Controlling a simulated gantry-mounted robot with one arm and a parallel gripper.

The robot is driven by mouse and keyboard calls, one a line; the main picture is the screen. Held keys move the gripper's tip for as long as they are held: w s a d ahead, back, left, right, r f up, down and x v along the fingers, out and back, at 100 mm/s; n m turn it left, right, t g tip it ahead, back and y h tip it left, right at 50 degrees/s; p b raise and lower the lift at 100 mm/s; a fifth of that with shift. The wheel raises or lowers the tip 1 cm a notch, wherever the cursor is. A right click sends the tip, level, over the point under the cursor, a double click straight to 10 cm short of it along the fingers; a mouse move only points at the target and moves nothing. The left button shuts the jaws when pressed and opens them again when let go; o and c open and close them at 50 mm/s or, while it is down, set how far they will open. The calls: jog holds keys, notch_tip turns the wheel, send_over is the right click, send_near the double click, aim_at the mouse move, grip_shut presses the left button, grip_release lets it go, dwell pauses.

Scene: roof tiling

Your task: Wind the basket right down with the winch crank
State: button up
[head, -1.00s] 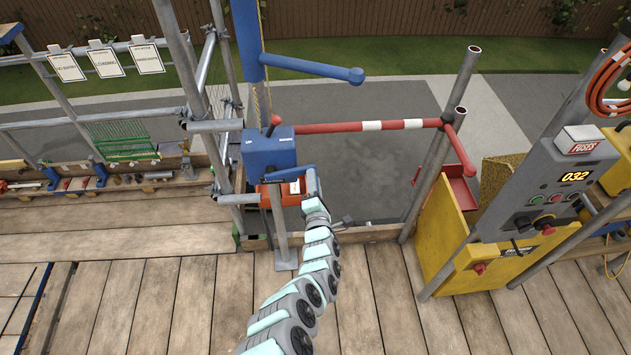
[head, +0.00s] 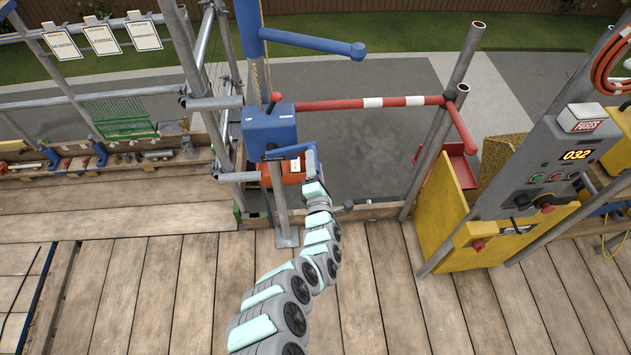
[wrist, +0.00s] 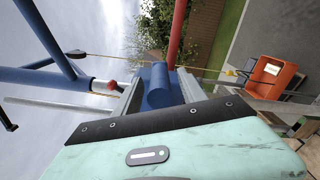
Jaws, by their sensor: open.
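The blue winch box (head: 270,128) stands on a post at the platform's edge, with a red-knobbed lever on top. Its blue crank arm (head: 288,152) points right, towards my gripper (head: 311,162). In the wrist view a blue crank handle (wrist: 158,84) lies between the two grey jaws of my gripper (wrist: 160,92). The jaws are open around it; I cannot tell whether either touches it. The orange basket (head: 294,172) is partly hidden behind the winch and crank. It also shows in the wrist view at the right (wrist: 274,77).
A red-and-white bar (head: 365,103) crosses behind the winch, and a blue hoist arm (head: 315,42) is above it. A yellow bin (head: 445,215) and a control panel (head: 550,170) stand at the right. The plank deck (head: 150,290) in front is largely clear.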

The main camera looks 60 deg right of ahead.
jog(key=v, duration=0.3)
jog(key=shift+w+a+p, duration=0.1)
jog(key=shift+a+p, duration=0.25)
jog(key=p+v, duration=0.4)
jog(key=v, duration=0.1)
jog(key=shift+d, duration=0.15)
